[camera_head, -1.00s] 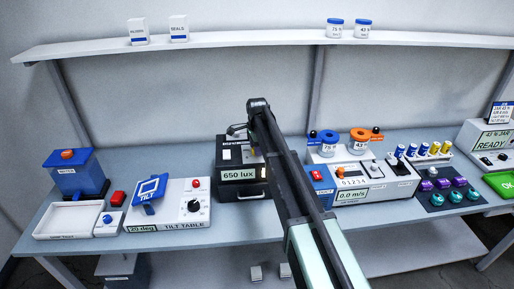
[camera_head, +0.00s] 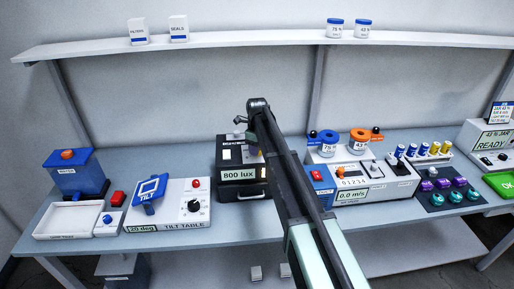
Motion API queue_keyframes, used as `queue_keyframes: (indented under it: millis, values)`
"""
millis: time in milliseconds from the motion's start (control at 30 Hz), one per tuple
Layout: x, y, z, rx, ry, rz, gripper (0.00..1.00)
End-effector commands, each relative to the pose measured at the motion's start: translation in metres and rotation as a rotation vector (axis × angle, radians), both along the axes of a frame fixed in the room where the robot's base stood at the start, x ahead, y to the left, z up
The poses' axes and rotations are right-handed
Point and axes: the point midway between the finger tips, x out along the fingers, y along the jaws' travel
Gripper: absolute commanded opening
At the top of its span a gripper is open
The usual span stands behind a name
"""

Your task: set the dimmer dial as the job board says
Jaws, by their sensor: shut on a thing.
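The black light box (camera_head: 228,172) stands at the middle of the bench, and its display (camera_head: 244,194) reads 800 lux. My arm reaches over its right side, with my gripper (camera_head: 253,148) at the top of the box. My gripper is shut on the dimmer dial there; the dial itself is mostly hidden by the gripper and arm.
Left of the box is the tilt table (camera_head: 170,225), its display reading 20 deg. Right of my arm is a white unit (camera_head: 372,182) reading 0.0 m/s, with jars behind it. A shelf (camera_head: 250,39) runs above the bench.

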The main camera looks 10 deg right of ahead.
Motion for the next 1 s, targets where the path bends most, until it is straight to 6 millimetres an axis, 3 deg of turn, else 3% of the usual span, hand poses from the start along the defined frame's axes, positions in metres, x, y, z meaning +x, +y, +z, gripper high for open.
queue_keyframes:
  millis: [667, 700, 800, 833, 1000]
  values:
    - [-0.0003, -0.0001, -0.0001, -0.001, 0.001, -0.07, 0.19]
    - [-0.0003, -0.0001, -0.0001, -0.001, 0.001, -0.07, 0.48]
    - [-0.0003, 0.0, -0.0001, 0.0, 0.0, -0.07, 0.63]
    - [-0.0003, 0.0, -0.0001, 0.0, 0.0, -0.07, 0.68]
    - [-0.0001, 0.0, -0.0001, 0.0, 0.0, -0.07, 0.68]
